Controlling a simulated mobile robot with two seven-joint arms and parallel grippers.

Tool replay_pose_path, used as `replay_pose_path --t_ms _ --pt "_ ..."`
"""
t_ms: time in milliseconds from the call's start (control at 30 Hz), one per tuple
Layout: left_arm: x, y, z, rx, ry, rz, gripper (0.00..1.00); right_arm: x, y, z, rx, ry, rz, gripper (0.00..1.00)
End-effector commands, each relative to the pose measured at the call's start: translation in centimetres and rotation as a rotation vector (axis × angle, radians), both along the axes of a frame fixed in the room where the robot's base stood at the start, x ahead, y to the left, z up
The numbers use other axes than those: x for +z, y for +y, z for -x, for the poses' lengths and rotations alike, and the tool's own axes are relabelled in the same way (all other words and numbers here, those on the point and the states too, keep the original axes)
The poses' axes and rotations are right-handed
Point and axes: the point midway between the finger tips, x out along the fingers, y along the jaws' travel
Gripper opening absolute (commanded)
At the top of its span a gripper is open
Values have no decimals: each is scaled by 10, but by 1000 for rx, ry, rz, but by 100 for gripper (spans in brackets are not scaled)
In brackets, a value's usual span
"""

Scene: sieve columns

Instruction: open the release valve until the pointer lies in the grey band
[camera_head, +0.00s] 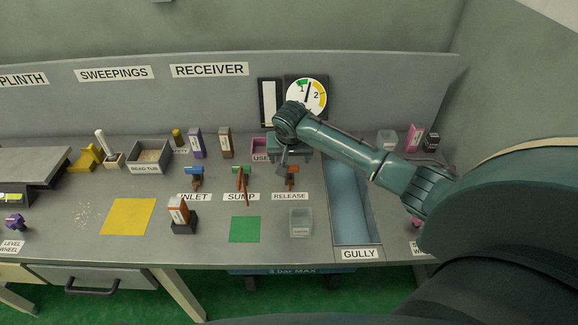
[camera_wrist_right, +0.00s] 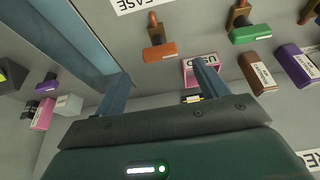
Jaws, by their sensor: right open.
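The release valve (camera_head: 291,177) has an orange-red handle and stands behind the RELEASE label; its orange handle (camera_wrist_right: 160,50) also shows in the right wrist view. The round gauge (camera_head: 307,92) has a white face with green and yellow bands. Its dark pointer stands nearly upright between 1 and 2; my arm hides the lower part of the dial, and I cannot make out a grey band. My right gripper (camera_head: 289,161) is open and empty, above and just behind the release valve, apart from it. Its spread fingers (camera_wrist_right: 162,78) show in the wrist view. My left gripper is not in view.
The green-handled sump valve (camera_head: 241,173) and blue-handled inlet valve (camera_head: 195,176) stand to the left. A pink USED box (camera_head: 260,147) is close by the gripper. A clear container (camera_head: 300,222) stands in front, and the blue gully (camera_head: 349,205) lies right.

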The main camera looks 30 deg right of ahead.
Motion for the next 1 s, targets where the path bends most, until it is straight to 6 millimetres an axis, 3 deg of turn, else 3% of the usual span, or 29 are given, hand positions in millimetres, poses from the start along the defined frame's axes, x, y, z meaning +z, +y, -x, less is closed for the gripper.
replay_pose_path --t_ms 100,300,700,1000 --pt "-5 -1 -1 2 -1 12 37 -24 -5 -8 -1 1 0 73" --pt "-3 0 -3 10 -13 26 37 -47 -9 -16 1 0 0 73" --pt "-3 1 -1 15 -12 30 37 -53 -11 -19 1 -1 0 73" --pt "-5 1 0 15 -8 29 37 -53 -11 -19 1 -1 0 49"
